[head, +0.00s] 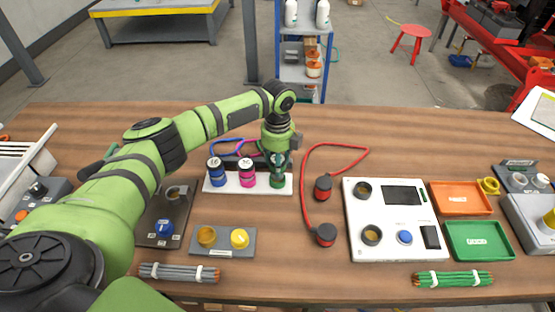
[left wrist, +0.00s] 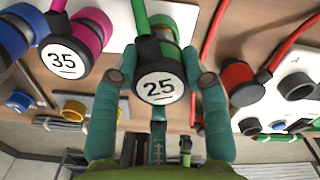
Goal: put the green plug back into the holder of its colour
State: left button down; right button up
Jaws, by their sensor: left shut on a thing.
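The green plug (head: 277,182), a dark cylinder with a green band, is at the right end of the white holder strip (head: 231,189). In the left wrist view the green plug (left wrist: 160,86) shows a white cap marked 25. My left gripper (head: 278,163) comes down from above and is shut on it, one finger on each side in the left wrist view (left wrist: 158,100). The fingers partly hide the plug and its seat, so I cannot tell how deep it sits. My right gripper is not in view.
A blue plug (head: 215,171) and a pink plug (head: 246,172) stand left on the same strip. A red cable with two red-banded plugs (head: 324,188) lies close on the right. Beyond it are a white panel box (head: 382,251), an orange tray (head: 460,209) and a green tray (head: 481,252).

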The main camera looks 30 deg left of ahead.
pick_arm(q)
jog(key=shift+f+b, duration=0.55)
jog(key=shift+f, duration=0.55)
jog(key=c, duration=0.6)
grip_release()
jog(key=shift+o, duration=0.2)
notch_tip(320, 180, up, 12)
jog(key=shift+s+f, duration=0.1)
